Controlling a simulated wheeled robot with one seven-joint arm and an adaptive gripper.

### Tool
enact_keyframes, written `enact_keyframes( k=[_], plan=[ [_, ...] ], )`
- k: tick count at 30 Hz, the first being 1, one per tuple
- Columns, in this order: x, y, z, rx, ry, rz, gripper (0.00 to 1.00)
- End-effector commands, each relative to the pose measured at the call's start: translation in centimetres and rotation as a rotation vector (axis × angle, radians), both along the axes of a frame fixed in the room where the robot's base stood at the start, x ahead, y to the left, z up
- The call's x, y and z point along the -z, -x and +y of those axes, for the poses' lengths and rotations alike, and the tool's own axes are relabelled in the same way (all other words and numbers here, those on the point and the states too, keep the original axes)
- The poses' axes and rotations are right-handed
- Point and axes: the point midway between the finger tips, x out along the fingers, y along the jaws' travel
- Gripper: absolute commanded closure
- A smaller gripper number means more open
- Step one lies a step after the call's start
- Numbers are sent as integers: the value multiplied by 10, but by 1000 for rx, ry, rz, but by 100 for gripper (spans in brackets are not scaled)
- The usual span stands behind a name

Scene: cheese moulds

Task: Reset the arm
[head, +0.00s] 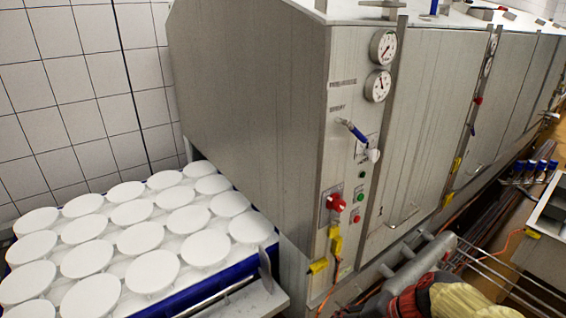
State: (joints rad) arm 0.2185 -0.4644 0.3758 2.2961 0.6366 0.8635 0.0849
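My gripper is not in view, and no part of my arm can be made out for sure. Several round white cheese moulds (141,237) stand in close rows at the lower left. They sit in a blue crate or tray (262,243), whose dark blue edge shows at the right and front.
A large grey metal machine (250,110) fills the middle, with two gauges (383,47), a red knob (336,202) and a blue-handled valve (352,130). Grey pipes (412,262) and an unclear cream-coloured object (475,300) are at the lower right. A tiled wall (75,70) stands left.

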Motion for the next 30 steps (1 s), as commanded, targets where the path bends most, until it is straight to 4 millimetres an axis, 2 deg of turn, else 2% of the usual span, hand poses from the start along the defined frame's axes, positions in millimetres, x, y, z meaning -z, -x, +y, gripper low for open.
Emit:
enact_keyframes(
  k=[3, 6, 9, 12, 18, 30],
  plan=[
    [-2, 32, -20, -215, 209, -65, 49],
    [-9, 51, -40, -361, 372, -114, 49],
    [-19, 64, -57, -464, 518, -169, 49],
    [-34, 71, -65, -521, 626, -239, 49],
    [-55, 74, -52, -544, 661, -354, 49],
    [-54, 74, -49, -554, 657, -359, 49]
  ],
)
